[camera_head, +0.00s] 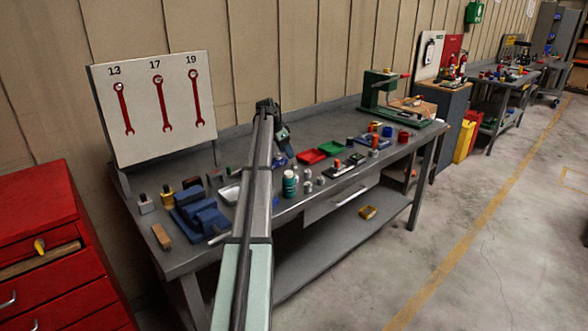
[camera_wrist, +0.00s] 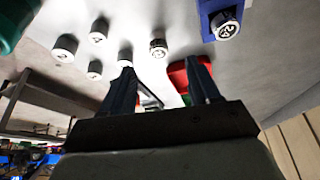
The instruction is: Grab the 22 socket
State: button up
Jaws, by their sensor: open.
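Several short silver sockets stand loose on the grey bench in the wrist view, among them one at the left (camera_wrist: 65,46), one near my left finger (camera_wrist: 125,56) and one above the gap between my fingers (camera_wrist: 158,47). Another silver round piece sits on a blue block (camera_wrist: 208,10) at the top right. In the head view small sockets (camera_head: 308,186) stand right of the green bottle. My gripper (camera_wrist: 163,66) is open above the bench, with no socket between its fingers; it also shows in the head view (camera_head: 282,139).
A green bottle (camera_head: 290,184) stands close to the sockets. A red tray (camera_head: 311,156) and a green tray (camera_head: 335,148) lie behind them. A blue vise-like block (camera_head: 200,214) is at the bench's left. A wrench board (camera_head: 155,125) stands at the back left.

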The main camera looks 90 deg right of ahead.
aim_at(294, 163)
jog(key=shift+x, duration=0.9)
jog(key=shift+s+x, duration=0.2)
jog(key=shift+x, duration=1.1)
jog(key=shift+s+x, duration=0.15)
jog(key=shift+x, duration=1.2)
jog(key=shift+r, duration=0.15)
jog(key=shift+c, duration=0.3)
grip_shut()
